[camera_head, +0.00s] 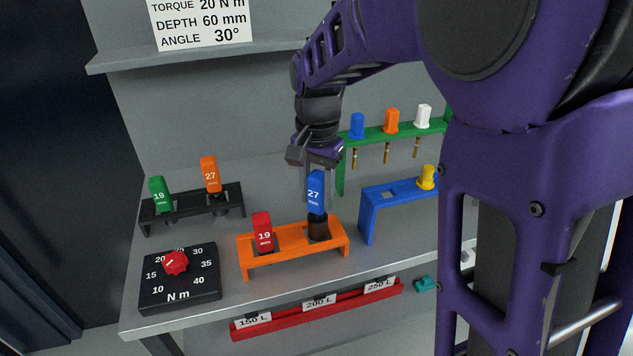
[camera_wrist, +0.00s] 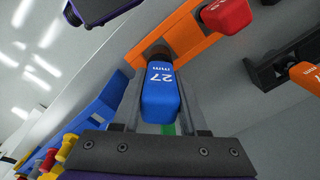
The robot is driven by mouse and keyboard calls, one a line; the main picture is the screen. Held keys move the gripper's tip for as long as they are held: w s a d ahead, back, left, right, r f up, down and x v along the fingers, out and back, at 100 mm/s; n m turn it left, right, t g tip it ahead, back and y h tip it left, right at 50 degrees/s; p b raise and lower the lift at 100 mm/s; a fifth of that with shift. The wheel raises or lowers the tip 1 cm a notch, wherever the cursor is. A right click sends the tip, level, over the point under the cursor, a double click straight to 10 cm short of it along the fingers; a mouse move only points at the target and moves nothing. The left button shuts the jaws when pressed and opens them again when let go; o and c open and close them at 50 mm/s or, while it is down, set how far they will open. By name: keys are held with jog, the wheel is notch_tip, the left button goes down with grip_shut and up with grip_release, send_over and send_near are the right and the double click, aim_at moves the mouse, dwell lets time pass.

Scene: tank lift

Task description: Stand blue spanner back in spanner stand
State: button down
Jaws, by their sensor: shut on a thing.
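The blue spanner (camera_head: 316,190), marked 27 mm, is upright with a dark socket at its lower end. My gripper (camera_head: 318,182) is shut on its blue handle from above; in the wrist view the fingers lie on both sides of the blue spanner (camera_wrist: 160,95). The orange spanner stand (camera_head: 290,243) is directly below, and the dark socket is at its right-hand place. I cannot tell how deep the socket sits in the hole. A red 19 mm spanner (camera_head: 263,232) stands in the left place of the orange stand, also seen in the wrist view (camera_wrist: 228,15).
A black stand (camera_head: 190,208) behind left holds green and orange spanners. A dial box (camera_head: 180,275) sits at front left. A blue stand (camera_head: 375,205) with a yellow-topped piece is close on the right. A green rack (camera_head: 375,134) with coloured-topped pieces stands behind.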

aim_at(317, 174)
jog(key=shift+f+b, duration=1.2)
jog(key=shift+f, duration=0.95)
jog(key=shift+c, duration=1.8)
grip_release()
jog(key=shift+r, duration=0.1)
notch_tip(317, 174, up, 9)
jog(key=p, duration=0.8)
